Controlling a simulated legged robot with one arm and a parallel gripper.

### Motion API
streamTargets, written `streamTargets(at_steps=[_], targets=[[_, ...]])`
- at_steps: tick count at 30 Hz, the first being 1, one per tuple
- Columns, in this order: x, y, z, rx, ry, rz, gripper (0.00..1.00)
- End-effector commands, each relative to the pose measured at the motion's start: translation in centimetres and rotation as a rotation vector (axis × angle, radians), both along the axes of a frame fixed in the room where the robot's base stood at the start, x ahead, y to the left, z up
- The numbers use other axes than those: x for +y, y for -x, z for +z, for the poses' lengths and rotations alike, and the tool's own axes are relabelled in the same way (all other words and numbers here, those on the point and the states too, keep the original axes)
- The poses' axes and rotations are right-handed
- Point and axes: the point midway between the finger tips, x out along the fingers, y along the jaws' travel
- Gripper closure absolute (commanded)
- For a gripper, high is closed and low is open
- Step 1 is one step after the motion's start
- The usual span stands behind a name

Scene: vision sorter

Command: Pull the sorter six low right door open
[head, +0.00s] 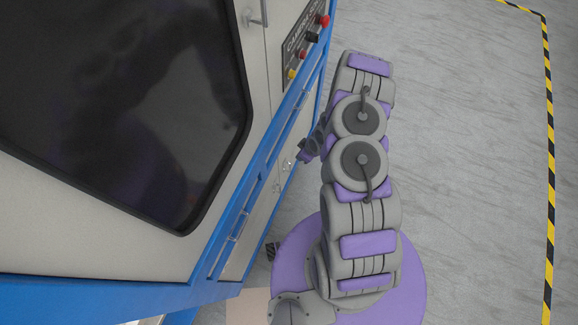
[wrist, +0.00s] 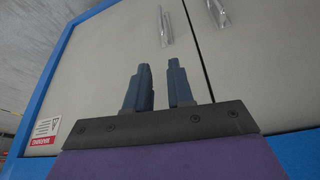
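In the wrist view, two pale grey doors meet at a dark seam. The right-hand door (wrist: 262,62) carries a clear bar handle (wrist: 219,13) near the seam. The left-hand door (wrist: 105,65) carries a similar handle (wrist: 166,26). My gripper (wrist: 160,64) is open, its two dark fingers apart with nothing between them. The fingers show below the left-hand handle in the picture, with no visible contact. In the head view, my gripper (head: 303,156) is beside the sorter's lower front; its fingertips are too small to make out there.
The sorter's large dark window (head: 120,100) and blue frame (head: 262,150) fill the left of the head view. A button panel (head: 303,45) is at the top. A warning label (wrist: 44,131) is at left in the wrist view. Grey floor (head: 460,150) to the right is clear.

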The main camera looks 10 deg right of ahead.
Motion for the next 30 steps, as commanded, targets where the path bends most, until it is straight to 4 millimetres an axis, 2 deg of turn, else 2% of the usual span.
streamTargets(at_steps=[1,4,11,30], targets=[[0.0,0.5,-0.9,-0.002,-0.005,0.004,0.78],[-0.1,1.0,-1.9,-0.008,-0.015,0.012,0.78],[0.5,0.7,-3.7,-0.014,-0.016,0.017,0.78],[3.4,-2.6,-14.8,-0.014,-0.016,0.017,0.78]])
